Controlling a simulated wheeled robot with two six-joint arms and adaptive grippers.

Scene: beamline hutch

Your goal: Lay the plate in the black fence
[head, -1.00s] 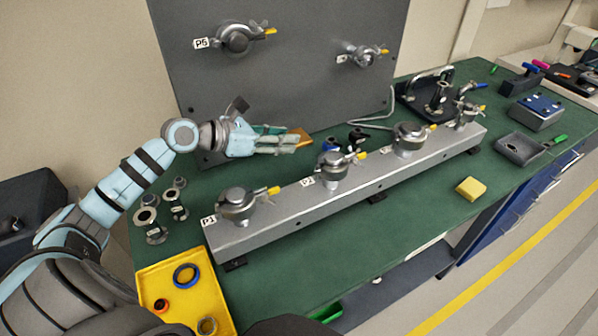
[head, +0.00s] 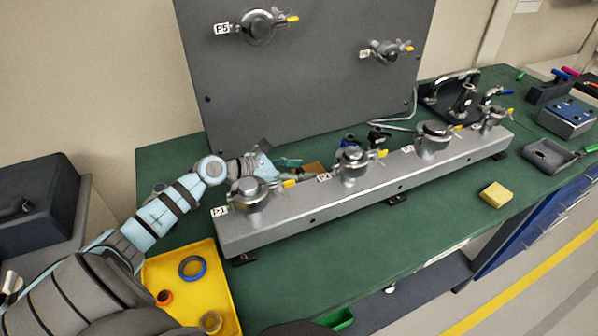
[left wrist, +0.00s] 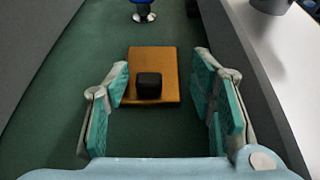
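The plate is a flat orange-brown square with a black block knob (left wrist: 148,85); the plate (left wrist: 165,62) lies on the green bench top in the left wrist view. In the head view a corner of the plate (head: 314,169) shows behind the grey rail. My left gripper (left wrist: 162,98) is open, one finger on either side of the knob's line, with the plate's near part between the fingertips. In the head view my left gripper (head: 285,168) is low behind the rail, partly hidden. A black, raised-edge frame (head: 452,98) at the back right may be the black fence. My right gripper is out of view.
The grey rail (head: 380,182) with several clamped flanges stands just in front of the left gripper. The upright grey panel (head: 300,80) stands behind it. A yellow tray (head: 190,295) with rings is at front left. A yellow block (head: 495,194) lies to the right.

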